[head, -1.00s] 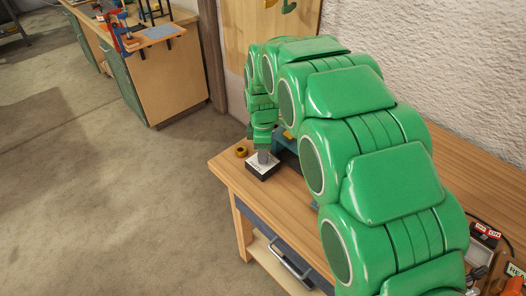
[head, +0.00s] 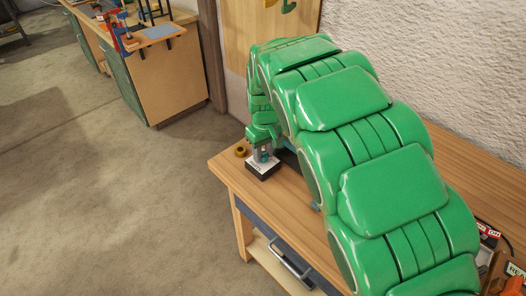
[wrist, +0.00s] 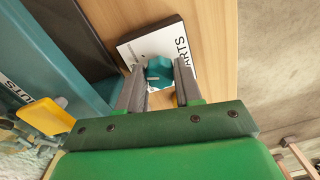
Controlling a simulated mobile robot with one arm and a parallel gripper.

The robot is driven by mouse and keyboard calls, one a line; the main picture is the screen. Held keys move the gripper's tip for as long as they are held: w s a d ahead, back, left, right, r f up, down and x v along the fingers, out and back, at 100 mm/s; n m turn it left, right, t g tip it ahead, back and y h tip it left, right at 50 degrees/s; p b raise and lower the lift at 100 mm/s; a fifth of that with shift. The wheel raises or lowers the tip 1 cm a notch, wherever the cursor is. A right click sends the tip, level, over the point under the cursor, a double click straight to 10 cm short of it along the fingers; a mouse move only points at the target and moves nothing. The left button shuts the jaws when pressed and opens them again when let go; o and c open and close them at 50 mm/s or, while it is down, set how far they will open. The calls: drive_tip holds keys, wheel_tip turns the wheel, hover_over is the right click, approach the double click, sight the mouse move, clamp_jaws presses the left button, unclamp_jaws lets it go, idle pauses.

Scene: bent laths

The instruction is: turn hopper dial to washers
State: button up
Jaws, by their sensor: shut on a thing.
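The hopper dial (wrist: 159,68) is a small teal knob on a white-faced dark box (wrist: 136,46) near the bench's left end. In the head view the dial (head: 263,156) and box (head: 264,169) show below my wrist. My gripper (wrist: 157,82) is shut on the dial, with one grey finger on each side; its fingertips also show in the head view (head: 262,152). The face bears print ending in "ARTS" at the right in the wrist view. The other print is too small to read, and the fingers cover part of the face.
A teal unit with lettering (wrist: 25,85) and a yellow part (wrist: 46,115) stand left of the box in the wrist view. My arm hides much of the wooden bench (head: 285,199).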

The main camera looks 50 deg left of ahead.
sight(264, 154)
drive_tip(key=m, duration=0.5)
drive_tip(key=shift+m, duration=0.4)
idle(0.4)
drive_tip(key=o, duration=1)
drive_tip(key=shift+o, duration=0.2)
wheel_tip(264, 154, up, 7)
drive_tip(key=shift+f, duration=0.2)
drive_tip(key=shift+d+r, duration=0.15)
drive_tip(key=shift+r, duration=0.45)
drive_tip(key=shift+w, duration=0.1)
